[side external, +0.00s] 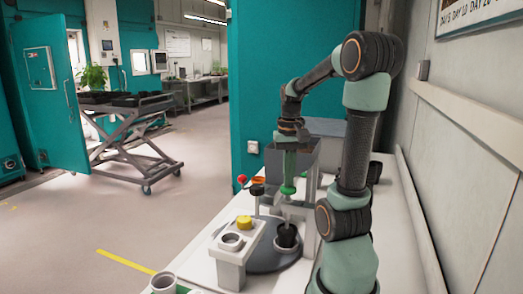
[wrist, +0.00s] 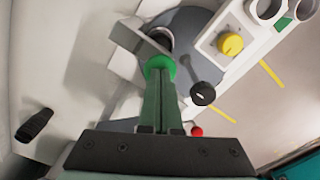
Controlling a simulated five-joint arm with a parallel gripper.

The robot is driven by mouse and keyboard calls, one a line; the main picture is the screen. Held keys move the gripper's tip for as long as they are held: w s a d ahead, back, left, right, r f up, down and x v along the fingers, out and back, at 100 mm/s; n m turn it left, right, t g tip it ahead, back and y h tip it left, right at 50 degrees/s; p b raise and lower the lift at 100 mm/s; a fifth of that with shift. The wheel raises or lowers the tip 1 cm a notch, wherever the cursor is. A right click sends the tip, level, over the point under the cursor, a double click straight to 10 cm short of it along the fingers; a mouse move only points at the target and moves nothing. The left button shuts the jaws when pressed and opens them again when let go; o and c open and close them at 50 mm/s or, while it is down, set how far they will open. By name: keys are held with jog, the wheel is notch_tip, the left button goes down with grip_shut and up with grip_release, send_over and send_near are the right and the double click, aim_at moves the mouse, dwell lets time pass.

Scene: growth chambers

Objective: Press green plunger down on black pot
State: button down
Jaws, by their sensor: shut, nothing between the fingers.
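The green plunger (side external: 288,189) stands upright above the black pot (side external: 287,236), which sits on a dark grey round plate (side external: 262,262). My gripper (side external: 289,178) points straight down with its fingers together, directly over the plunger's green top. In the wrist view the fingertips (wrist: 160,78) overlap the green plunger top (wrist: 160,64); I cannot tell whether they touch it. Nothing is held. The dark round opening of the pot (wrist: 159,38) shows partly beyond the plunger, beside a grey bracket that hides some of it.
A white block with a yellow knob (side external: 244,222) stands left of the pot. A black knob (wrist: 203,93) and a red ball (side external: 241,179) are close by. A grey box-like hopper (side external: 305,155) is behind my gripper. The white bench is clear at front right.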

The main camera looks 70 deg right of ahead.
notch_tip(320, 180, up, 10)
dwell(0.9)
jog(key=w+a+f+n+t, duration=0.2)
jog(key=w+a+n, duration=0.1)
jog(key=a, duration=0.5)
jog(key=w+a+f+n+t, duration=0.1)
jog(key=w+a+f+n, duration=0.2)
jog(key=a, duration=0.5)
jog(key=w+a+f+n+t, duration=0.2)
jog(key=w+a+n, duration=0.3)
jog(key=a, duration=0.4)
jog(key=shift+f+n+t, duration=0.15)
jog(key=shift+n+t, duration=0.15)
jog(key=shift+n, duration=0.2)
